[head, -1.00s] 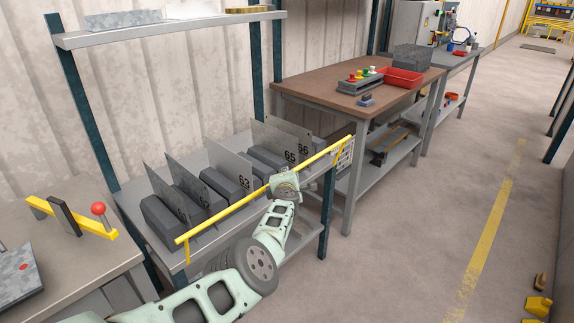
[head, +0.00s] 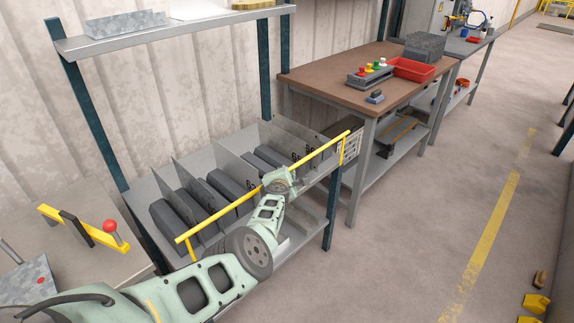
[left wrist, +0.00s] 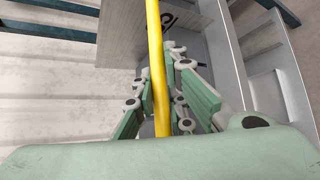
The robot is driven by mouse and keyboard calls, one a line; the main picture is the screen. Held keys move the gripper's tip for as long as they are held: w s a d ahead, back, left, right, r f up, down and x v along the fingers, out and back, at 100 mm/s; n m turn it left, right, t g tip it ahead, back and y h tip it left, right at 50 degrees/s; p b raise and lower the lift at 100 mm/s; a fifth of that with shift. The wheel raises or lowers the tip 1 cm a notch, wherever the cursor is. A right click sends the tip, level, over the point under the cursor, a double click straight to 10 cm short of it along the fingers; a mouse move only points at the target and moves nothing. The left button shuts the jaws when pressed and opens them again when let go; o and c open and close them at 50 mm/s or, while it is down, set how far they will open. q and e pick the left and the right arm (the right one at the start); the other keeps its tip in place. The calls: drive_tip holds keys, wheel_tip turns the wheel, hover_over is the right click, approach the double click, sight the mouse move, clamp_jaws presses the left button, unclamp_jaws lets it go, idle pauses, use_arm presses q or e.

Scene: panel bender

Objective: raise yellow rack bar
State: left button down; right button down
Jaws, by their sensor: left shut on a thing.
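The yellow rack bar (head: 225,210) runs along the front of a grey rack shelf in the head view. It slopes up to the right, with a short yellow leg down at each end. My left gripper (head: 277,183) is on the bar right of its middle and is shut on it. In the left wrist view the bar (left wrist: 155,40) runs between the gripper's fingers (left wrist: 160,90). The exact finger contact is partly hidden. My right gripper is not in view.
Several grey plates and dark blocks (head: 232,183) stand on the shelf behind the bar. Blue-green posts (head: 330,208) hold the rack. A brown workbench (head: 345,75) with a red tray (head: 412,69) stands to the right. A red-knobbed yellow lever (head: 110,226) is at left. The right-hand floor is open.

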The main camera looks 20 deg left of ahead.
use_arm(q)
drive_tip(key=shift+r, duration=0.1)
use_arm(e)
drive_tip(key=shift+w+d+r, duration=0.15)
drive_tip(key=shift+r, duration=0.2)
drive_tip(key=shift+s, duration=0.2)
use_arm(q)
drive_tip(key=c, duration=1.8)
unclamp_jaws()
drive_tip(key=shift+o, duration=0.2)
